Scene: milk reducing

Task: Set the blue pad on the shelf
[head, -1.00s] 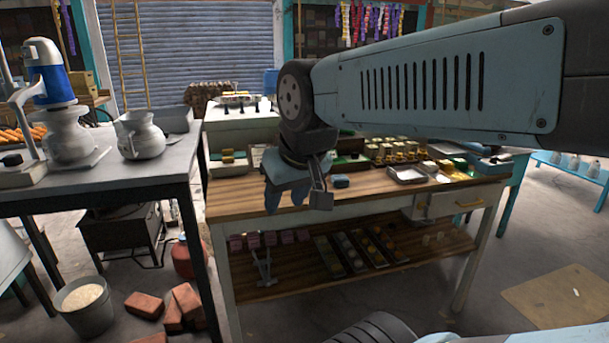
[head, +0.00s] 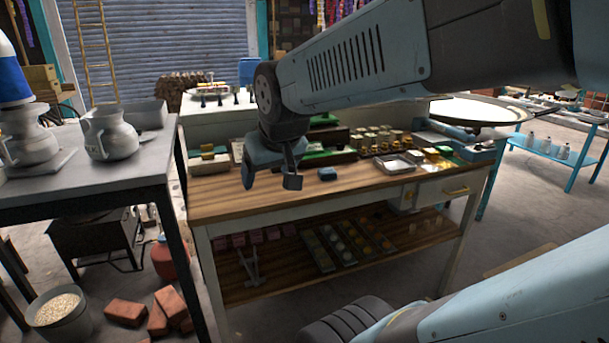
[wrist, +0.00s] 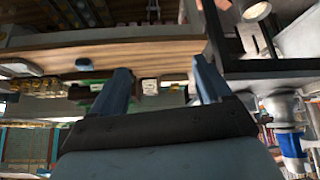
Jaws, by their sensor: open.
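The blue pad (head: 327,173) is a small block lying on the wooden worktop (head: 235,197), near its front edge. A small blue shape in the wrist view (wrist: 83,64), which is upside down, looks like the same pad. My gripper (head: 270,178) hangs at the bench's front edge, to the left of the pad and apart from it. Its two fingers are spread with nothing between them, as the wrist view (wrist: 160,88) also shows. The lower wooden shelf (head: 270,288) is under the worktop. It carries pink blocks and dark trays of round items.
A metal tray (head: 398,165) and several small jars (head: 370,140) stand on the worktop to the right of the pad. A grey table (head: 70,188) with a jug (head: 108,135) is on the left. Bricks (head: 127,312) and a bucket (head: 57,311) are on the floor.

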